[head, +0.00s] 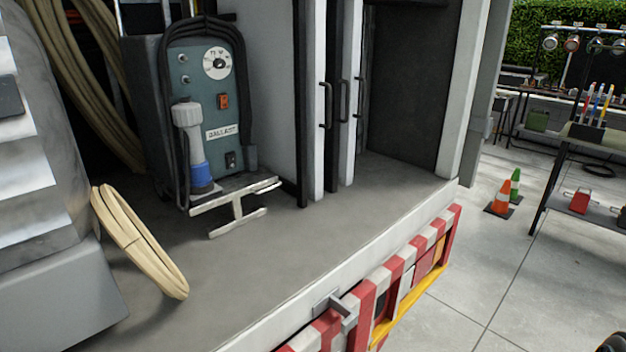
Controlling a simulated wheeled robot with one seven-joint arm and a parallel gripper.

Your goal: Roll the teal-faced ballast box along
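The ballast box (215,100) stands upright on the truck bed at the left of the head view. It has a teal face, a black frame, a round white dial, an orange switch and a "BALLAST" label. A grey connector with a blue collar (200,172) hangs on its left front. A pale metal T-shaped foot or bar (237,207) sticks out at its base. Its wheels, if any, cannot be made out. My gripper is not in view.
A coiled tan cable (138,242) leans on a grey housing (50,290) at left. Grey deck (290,240) is clear in front. The truck's edge has red-white striped panels (390,285). White dividers with handles (335,110) stand right of the box. Cones (502,197) stand on the ground.

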